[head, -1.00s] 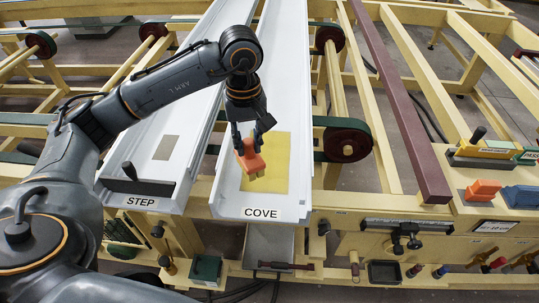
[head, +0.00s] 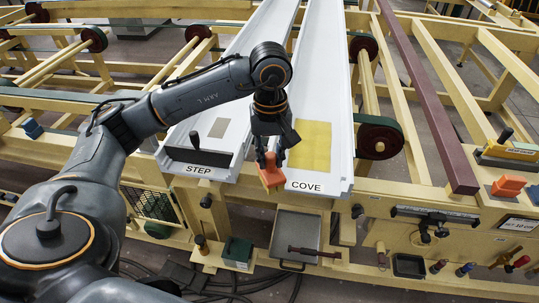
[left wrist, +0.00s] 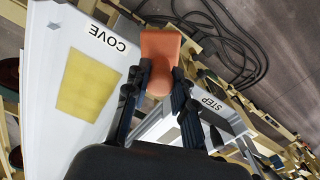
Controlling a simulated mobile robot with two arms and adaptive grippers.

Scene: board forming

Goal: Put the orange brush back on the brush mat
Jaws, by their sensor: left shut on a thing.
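My left gripper (head: 268,157) is shut on an orange brush (head: 271,178), which hangs below the fingers. In the head view it overlaps the near left corner of the white COVE board (head: 343,175), beside the STEP board (head: 215,172). In the left wrist view the brush (left wrist: 160,48) is between the fingertips (left wrist: 158,82), with its broad flat end outward. I cannot tell for sure that this is the brush mat. My right gripper is out of view.
A yellow patch (head: 311,147) lies on the COVE board. A grey tray (head: 291,236) and a green box (head: 237,252) are below the boards. A dark red beam (head: 432,95) and several small tools on the front rail lie toward the right.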

